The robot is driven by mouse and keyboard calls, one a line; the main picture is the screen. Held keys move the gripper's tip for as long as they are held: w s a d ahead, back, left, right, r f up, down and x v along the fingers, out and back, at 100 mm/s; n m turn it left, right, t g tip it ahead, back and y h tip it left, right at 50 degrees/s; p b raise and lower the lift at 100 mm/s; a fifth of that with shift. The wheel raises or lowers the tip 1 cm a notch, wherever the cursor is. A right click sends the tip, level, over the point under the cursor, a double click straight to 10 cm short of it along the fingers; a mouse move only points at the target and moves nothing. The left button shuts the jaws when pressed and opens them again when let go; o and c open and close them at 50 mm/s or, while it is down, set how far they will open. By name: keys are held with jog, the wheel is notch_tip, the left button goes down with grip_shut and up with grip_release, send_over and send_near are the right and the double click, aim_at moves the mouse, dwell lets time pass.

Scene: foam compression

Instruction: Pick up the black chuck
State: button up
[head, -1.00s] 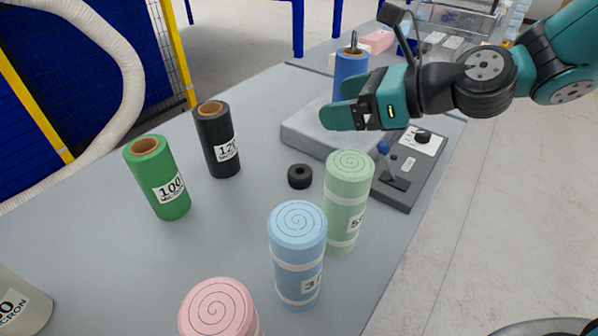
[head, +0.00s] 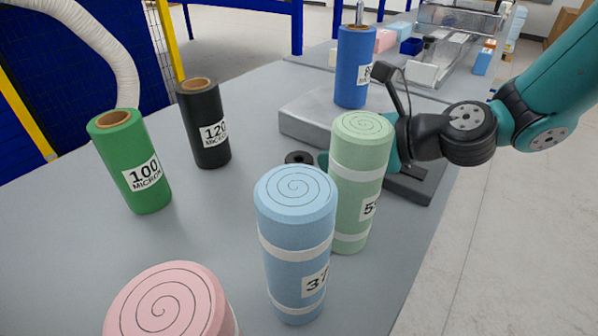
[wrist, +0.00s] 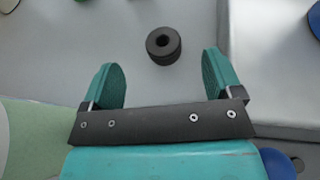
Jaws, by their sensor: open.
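The black chuck (wrist: 164,46) is a short black ring with a hole in its top. It lies on the grey table, ahead of my gripper (wrist: 165,80) in the wrist view, a little beyond the fingertips and between their lines. The two teal fingers are wide apart with nothing between them. In the head view the chuck (head: 299,158) shows only in part, behind the light blue roll. My gripper there is mostly hidden behind the light green roll, with one teal fingertip (head: 322,160) showing beside the chuck.
A light green roll (head: 360,150), a light blue roll (head: 295,240) and a pink roll (head: 170,305) stand in front. Green (head: 135,165) and black (head: 205,125) film rolls stand left. A grey block (head: 300,118) with a blue roll (head: 352,70) on its spindle is behind.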

aim_at(295, 159)
notch_tip(295, 159, down, 2)
jog(key=shift+f, duration=0.15)
jog(key=shift+w+a+f, duration=0.15)
jog(key=shift+w+a, duration=0.1)
jog(key=shift+a, duration=0.4)
jog(key=x, duration=0.6)
jog(key=shift+c, duration=0.2)
jog(key=c, duration=1)
